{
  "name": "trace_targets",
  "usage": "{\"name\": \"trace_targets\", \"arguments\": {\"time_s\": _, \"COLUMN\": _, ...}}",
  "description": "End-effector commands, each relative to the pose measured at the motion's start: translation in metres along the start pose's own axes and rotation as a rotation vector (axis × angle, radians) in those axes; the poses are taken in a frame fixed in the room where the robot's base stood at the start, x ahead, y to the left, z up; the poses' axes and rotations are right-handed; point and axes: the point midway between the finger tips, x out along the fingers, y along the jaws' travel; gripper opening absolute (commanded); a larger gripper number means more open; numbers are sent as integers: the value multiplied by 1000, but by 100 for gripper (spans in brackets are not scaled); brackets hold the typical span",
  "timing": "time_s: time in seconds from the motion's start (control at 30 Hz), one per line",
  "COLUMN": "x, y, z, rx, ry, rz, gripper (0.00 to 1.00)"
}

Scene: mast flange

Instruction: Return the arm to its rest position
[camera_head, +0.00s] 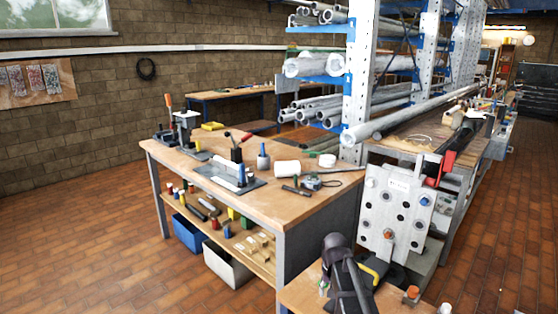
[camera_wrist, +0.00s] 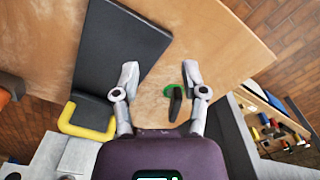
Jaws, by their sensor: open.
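My gripper (camera_wrist: 161,88) is open in the wrist view, its two grey fingers apart with nothing held between them. It faces down over a wooden bench top (camera_wrist: 225,50). A black item with a green ring (camera_wrist: 178,98) lies on the wood close to the right finger. A flat dark slab (camera_wrist: 118,48) with a yellow handle (camera_wrist: 88,122) lies to the left of the fingers. In the head view, my dark arm end (camera_head: 337,250) is over the near bench at the bottom, beside the yellow handle (camera_head: 374,269). The fingertips are hard to make out there.
A plate with holes and bolts (camera_head: 397,212) stands upright just right of my arm. A workbench (camera_head: 225,170) with tools and a lower shelf is at the left. A pipe rack (camera_head: 360,60) stands behind. Open tiled floor (camera_head: 90,240) lies at the left.

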Motion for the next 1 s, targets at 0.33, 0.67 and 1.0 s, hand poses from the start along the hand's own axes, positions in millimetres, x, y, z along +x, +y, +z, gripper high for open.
{"name": "trace_targets", "arguments": {"time_s": 0.33, "x": 0, "y": 18, "z": 108, "rx": -120, "ry": 0, "rz": 0, "gripper": 56}}
{"name": "trace_targets", "arguments": {"time_s": 0.67, "x": -17, "y": 24, "z": 141, "rx": -168, "ry": 0, "rz": 0, "gripper": 56}}
{"name": "trace_targets", "arguments": {"time_s": 1.0, "x": -61, "y": 24, "z": 140, "rx": -167, "ry": 0, "rz": 0, "gripper": 56}}
